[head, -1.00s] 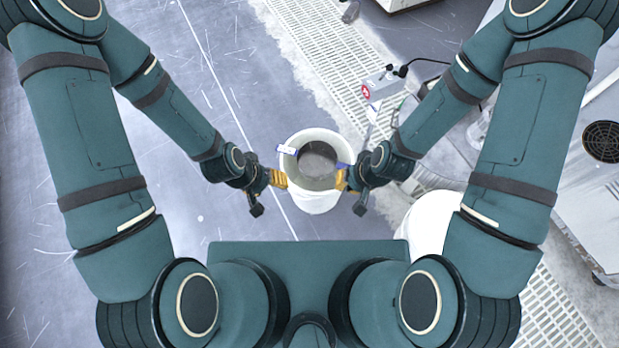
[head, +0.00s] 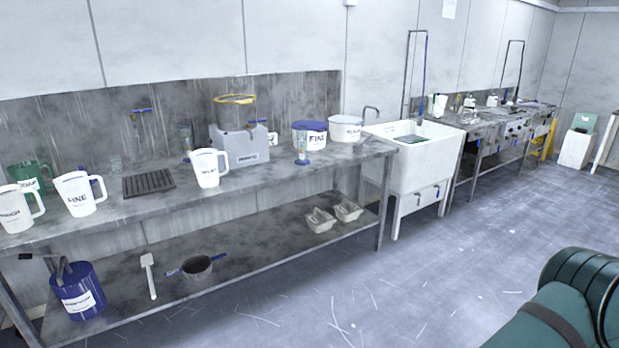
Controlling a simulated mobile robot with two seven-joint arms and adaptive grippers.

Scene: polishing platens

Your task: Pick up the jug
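Several jugs stand upright on the steel bench (head: 115,210). One white jug (head: 207,168) with dark lettering stands alone near the front edge, its handle to the right. A white jug marked FINE (head: 77,196) and another white jug (head: 14,208) stand at the left end. A green jug (head: 27,176) stands behind them, partly hidden. The frames do not show which jug the task means. Neither gripper is in view; only part of my own arm shows at the lower right.
A grey box with a yellow-rimmed vessel (head: 236,110) and blue-lidded tub (head: 309,136) share the bench. A blue bucket (head: 77,290), pan (head: 197,266) and trays are on the lower shelf. A white sink (head: 415,160) stands right. The floor in front is clear.

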